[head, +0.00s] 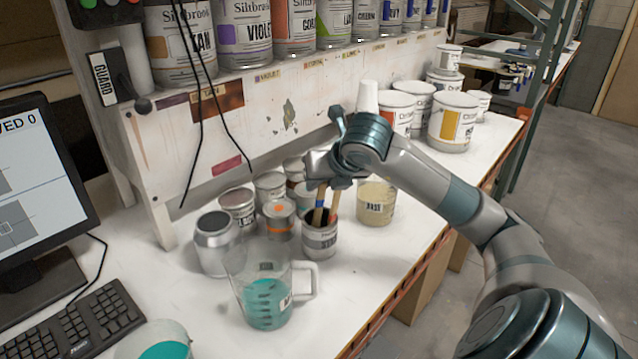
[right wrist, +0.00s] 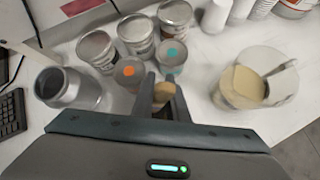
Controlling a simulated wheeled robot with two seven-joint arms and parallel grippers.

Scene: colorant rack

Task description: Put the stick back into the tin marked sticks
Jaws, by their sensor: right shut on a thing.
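A grey tin (head: 320,242) with partly legible lettering stands on the bench, its dark mouth open upward. Two wooden sticks show at its mouth; one has a blue band (head: 319,206), the other is plain wood with a reddish part (head: 334,205). My right gripper (head: 328,180) is just above the tin, shut on a stick. In the right wrist view a tan stick end (right wrist: 163,92) sits between the fingers (right wrist: 165,100). I cannot tell how deep the held stick reaches, or surely which of the two it is. My left gripper is not in view.
A jug of teal liquid (head: 266,295) stands in front, a silver can (head: 215,245) to the left. Several small tins (head: 270,187) crowd behind. The bench's right front edge is clear.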

